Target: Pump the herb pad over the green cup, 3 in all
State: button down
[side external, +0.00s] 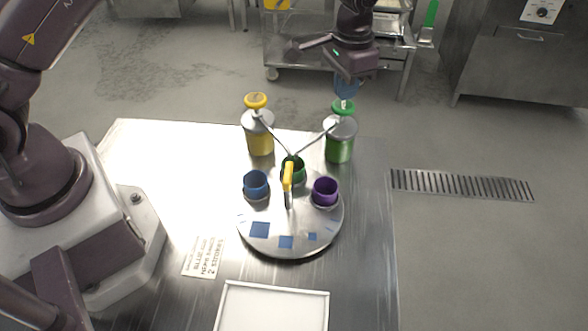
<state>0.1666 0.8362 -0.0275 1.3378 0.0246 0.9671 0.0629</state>
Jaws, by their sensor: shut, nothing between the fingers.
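The green pad (343,106), which I take to be the herb pad, tops a dispenser with green contents (339,145) at the back right of the table. My gripper (345,100) is shut and empty, directly above this pad; its tips are at or just over the top, and I cannot tell whether they touch. The green cup (296,174) stands at the back of a round turntable (290,247), partly hidden by a yellow upright handle (288,178). The green dispenser's spout (315,142) reaches down-left to above the green cup.
A yellow-topped dispenser (260,142) stands at the back left, its spout also ending near the green cup. A blue cup (256,184) and a purple cup (325,191) share the turntable. A printed label (204,257) and white tray (326,312) lie in front.

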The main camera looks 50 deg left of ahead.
aim_at(344, 104)
jog(key=shift+f, duration=1.6)
jog(key=shift+r, duration=1.9)
jog(key=shift+f, duration=0.15)
jog(key=shift+f, duration=1.75)
jog(key=shift+r, duration=1.9)
